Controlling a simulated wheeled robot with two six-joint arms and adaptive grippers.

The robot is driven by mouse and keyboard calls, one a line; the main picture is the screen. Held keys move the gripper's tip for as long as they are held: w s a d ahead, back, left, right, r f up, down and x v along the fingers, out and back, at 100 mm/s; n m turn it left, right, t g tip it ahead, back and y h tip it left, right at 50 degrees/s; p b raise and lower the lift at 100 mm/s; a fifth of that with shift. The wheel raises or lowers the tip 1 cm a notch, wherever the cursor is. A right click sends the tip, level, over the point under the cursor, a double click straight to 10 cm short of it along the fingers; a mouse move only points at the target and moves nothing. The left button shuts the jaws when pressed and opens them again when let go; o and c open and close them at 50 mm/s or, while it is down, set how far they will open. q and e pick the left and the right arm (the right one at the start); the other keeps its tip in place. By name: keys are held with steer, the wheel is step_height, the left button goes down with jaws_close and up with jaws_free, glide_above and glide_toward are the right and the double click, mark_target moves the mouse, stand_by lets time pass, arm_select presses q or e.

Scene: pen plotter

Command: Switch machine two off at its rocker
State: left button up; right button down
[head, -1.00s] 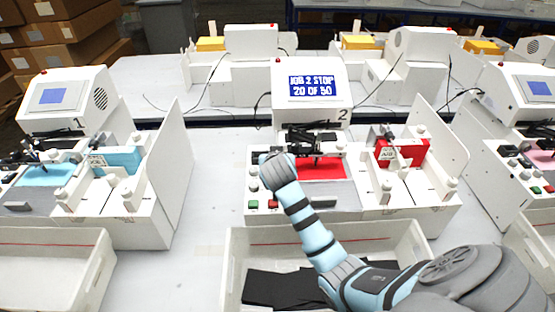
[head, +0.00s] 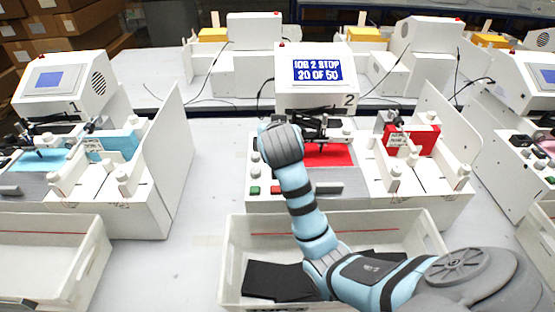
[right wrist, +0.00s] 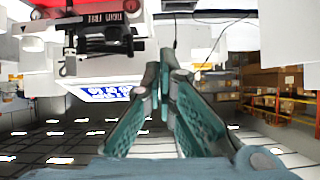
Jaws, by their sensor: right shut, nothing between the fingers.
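I cannot make out the rocker. My right arm reaches over the machine's left front, and its wrist hides the gripper in the head view. In the right wrist view my right gripper (right wrist: 165,75) is shut and empty, beside the pen carriage (right wrist: 103,40), which appears upside down. My left gripper is not in view.
A white tray (head: 232,262) with black sheets stands in front of machine two, under my right arm. Machine one (head: 62,85) stands at the left and another machine at the right edge. The table between machines one and two is clear. Cables run behind.

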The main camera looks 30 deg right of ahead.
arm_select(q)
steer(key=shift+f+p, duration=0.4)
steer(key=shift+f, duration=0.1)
arm_select(e)
steer(key=shift+s+f+g, duration=0.5)
steer(key=shift+s+f, duration=0.1)
steer(key=shift+f, duration=0.2)
steer(key=b+x, duration=0.1)
steer(key=x, duration=0.9)
steer(key=shift+f, duration=0.2)
step_height(320, 180, down, 3)
steer(key=shift+w+r, duration=0.15)
steer(key=shift+r, duration=0.05)
steer(key=shift+f, duration=0.55)
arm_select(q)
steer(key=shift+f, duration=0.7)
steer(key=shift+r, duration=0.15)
arm_select(e)
steer(key=shift+w, duration=0.1)
